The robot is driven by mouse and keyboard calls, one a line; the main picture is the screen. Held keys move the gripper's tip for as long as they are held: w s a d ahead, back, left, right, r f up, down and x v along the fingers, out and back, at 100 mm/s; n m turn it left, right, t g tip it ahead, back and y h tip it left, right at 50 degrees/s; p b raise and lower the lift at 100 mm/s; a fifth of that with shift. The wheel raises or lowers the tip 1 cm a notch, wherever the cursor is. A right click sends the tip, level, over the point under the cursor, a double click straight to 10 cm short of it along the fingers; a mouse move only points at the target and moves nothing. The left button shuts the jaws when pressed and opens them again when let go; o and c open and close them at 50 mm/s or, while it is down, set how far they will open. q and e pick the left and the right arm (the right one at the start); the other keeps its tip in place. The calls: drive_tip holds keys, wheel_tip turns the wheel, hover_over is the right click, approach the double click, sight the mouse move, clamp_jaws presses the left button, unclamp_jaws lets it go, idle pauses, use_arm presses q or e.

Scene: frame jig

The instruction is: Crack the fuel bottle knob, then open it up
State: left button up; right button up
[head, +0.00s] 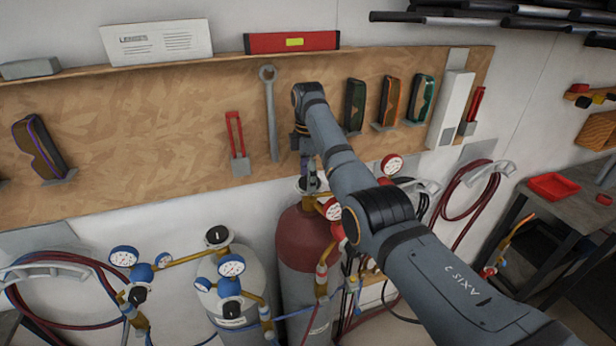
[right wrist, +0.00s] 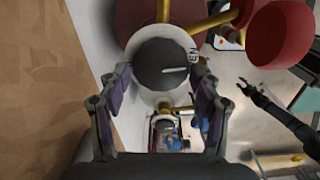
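The fuel bottle (head: 303,240), with a dark red top and grey body, stands against the wall in the head view. Its red top (right wrist: 140,18) also shows in the right wrist view. Its round black knob (right wrist: 162,64) has a white mark pointing right and a pale collar around it. My right gripper (head: 310,184) is over the bottle's valve, pointing down. In the right wrist view its two fingers (right wrist: 160,85) are apart, on either side of the knob, with small gaps visible. The arm hides part of the valve in the head view. My left gripper (right wrist: 248,92) shows small and dark in the right wrist view.
A red gauge (head: 391,164) and brass fittings sit close to the right of the valve. A grey bottle (head: 238,285) with blue gauges stands to the left. The tool board (head: 200,130) with a hanging wrench (head: 269,110) is just behind my gripper. A workbench (head: 560,205) stands right.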

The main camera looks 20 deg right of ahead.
drive_tip(key=shift+o, duration=1)
drive_tip(key=shift+f, duration=0.1)
wheel_tip(320, 180, up, 8)
drive_tip(key=shift+f, duration=0.2)
drive_tip(key=shift+f, duration=0.1)
